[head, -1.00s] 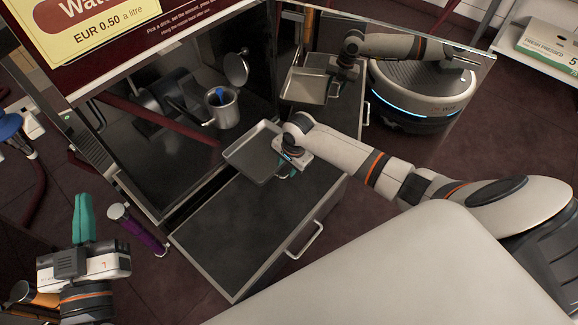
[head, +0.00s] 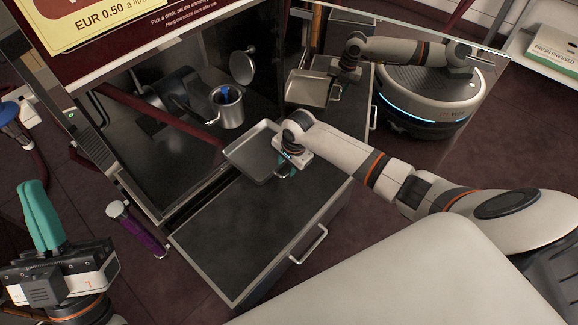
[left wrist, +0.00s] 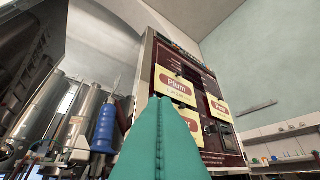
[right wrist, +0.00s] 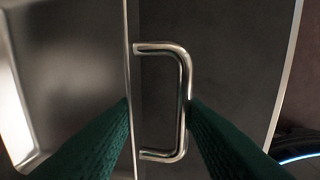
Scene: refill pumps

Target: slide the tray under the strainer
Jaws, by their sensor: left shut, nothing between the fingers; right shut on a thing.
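The tray (head: 246,158) is a shallow grey metal pan just outside the machine's opening, over the dark top of a drawer-like box. My right gripper (head: 287,168) is at the tray's right side. In the right wrist view its green fingers (right wrist: 158,108) are shut on the tray's steel handle (right wrist: 183,75). A steel cup with something blue inside (head: 229,108), perhaps the strainer, hangs in the opening, up and left of the tray. My left gripper (head: 36,188) is shut and empty at the lower left; its fingers (left wrist: 128,102) point at the machine front in the left wrist view.
The box (head: 250,220) has a bar handle (head: 312,245) on its front. A mirror-like panel (head: 385,75) at the right reflects my arm and base. A purple-gripped nozzle (head: 140,228) stands left of the box. A pale surface (head: 430,275) fills the lower right.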

